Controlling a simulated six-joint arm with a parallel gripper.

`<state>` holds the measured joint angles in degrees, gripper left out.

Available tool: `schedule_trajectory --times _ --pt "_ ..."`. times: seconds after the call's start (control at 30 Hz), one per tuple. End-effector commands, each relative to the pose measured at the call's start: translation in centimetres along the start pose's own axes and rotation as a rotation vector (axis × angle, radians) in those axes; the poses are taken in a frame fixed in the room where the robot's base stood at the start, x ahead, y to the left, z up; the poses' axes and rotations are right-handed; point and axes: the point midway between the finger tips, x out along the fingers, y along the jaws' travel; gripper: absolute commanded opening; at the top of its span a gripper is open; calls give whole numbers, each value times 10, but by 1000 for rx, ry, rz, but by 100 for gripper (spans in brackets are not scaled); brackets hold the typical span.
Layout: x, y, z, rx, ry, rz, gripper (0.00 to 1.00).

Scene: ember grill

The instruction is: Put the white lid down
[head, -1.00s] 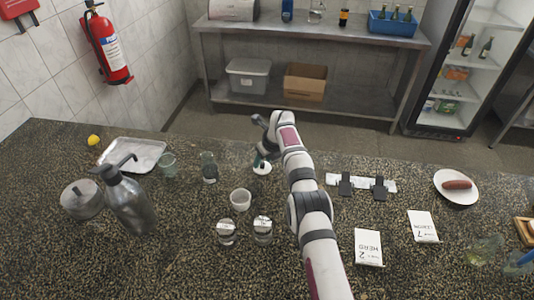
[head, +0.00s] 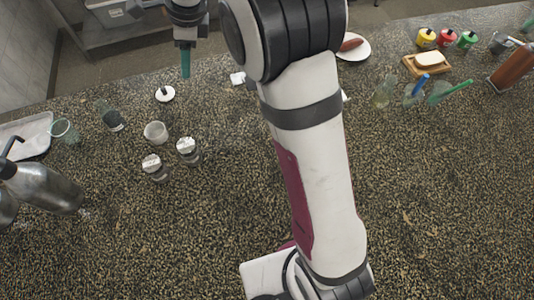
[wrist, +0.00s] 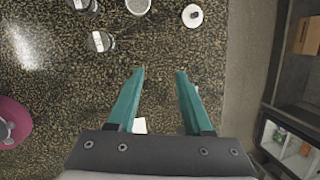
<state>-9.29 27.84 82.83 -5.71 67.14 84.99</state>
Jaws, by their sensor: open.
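The white lid (head: 164,94), a small round disc with a dark knob on top, lies on the speckled counter. It also shows at the top of the wrist view (wrist: 192,16). My gripper (head: 186,72) is above the counter, to the right of the lid and apart from it in the head view. In the wrist view my gripper (wrist: 160,72) has its two teal fingers spread wide with nothing between them.
A white cup (head: 156,132) stands near the lid, with two lidded glass jars (head: 153,167) (head: 188,150) in front. A dark-filled glass (head: 110,116) stands to the left. A soap tray (head: 427,63) sits far right.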

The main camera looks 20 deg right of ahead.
Motion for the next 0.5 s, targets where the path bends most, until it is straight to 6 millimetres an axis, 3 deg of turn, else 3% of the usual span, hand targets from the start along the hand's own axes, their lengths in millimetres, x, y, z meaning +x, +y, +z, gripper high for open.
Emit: schedule_trajectory --times 0.03,0.1,0.2,0.3,0.4,0.5 --pt "-34 38 -21 -158 13 18 50" --pt "-67 103 -52 -427 27 66 50" --pt "-88 199 -91 -780 19 135 50" --pt "-86 271 -118 -1042 -6 188 50" --pt "-79 310 -131 -1187 -29 218 50" --pt "-76 323 -135 -1236 -38 228 50"
